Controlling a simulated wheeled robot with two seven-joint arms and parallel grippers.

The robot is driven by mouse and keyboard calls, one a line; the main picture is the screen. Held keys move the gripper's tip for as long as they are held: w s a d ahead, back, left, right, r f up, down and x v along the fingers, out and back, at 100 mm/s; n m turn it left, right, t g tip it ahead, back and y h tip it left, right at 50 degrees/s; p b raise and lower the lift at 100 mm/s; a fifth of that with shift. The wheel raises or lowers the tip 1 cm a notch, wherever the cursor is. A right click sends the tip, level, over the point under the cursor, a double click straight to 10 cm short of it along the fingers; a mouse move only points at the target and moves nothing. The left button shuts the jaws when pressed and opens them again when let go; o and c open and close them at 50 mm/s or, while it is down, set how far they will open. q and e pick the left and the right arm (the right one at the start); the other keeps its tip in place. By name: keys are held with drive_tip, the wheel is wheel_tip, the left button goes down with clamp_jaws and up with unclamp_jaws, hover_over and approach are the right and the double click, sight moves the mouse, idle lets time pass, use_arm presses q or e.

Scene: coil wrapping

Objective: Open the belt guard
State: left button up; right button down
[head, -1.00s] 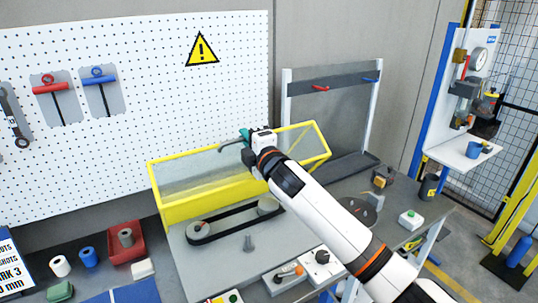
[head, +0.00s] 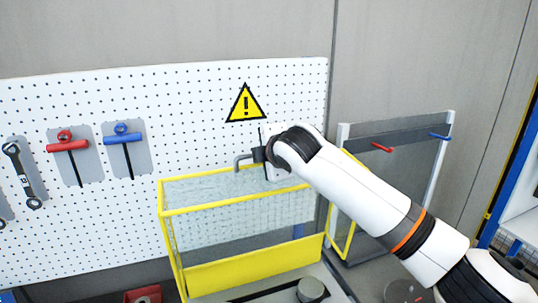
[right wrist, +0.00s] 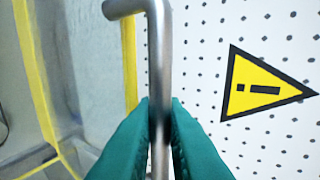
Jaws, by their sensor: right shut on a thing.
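The belt guard (head: 240,207) is a yellow frame with clear panels, in the middle of the head view. It stands raised and tilted up in front of the pegboard. Its grey bent handle (head: 241,160) sticks up at the top edge. My right gripper (right wrist: 160,108) is shut on the handle's metal bar (right wrist: 160,60), with a teal finger on each side of it. In the head view the right arm comes in from the right, and its wrist hides part of the guard's top right corner. A pulley (head: 310,290) shows below the guard. My left gripper is out of view.
The pegboard (head: 90,235) is close behind the guard, with a warning sign (head: 245,104), a red T-handle tool (head: 67,147), a blue one (head: 123,141) and a wrench (head: 20,172). A grey rack (head: 395,165) with red and blue hooks stands to the right.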

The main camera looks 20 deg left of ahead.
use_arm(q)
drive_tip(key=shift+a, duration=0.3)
use_arm(e)
drive_tip(key=shift+f, duration=0.15)
drive_tip(key=c, duration=1.8)
unclamp_jaws()
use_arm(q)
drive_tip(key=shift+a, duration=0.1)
use_arm(e)
drive_tip(key=shift+w, duration=0.1)
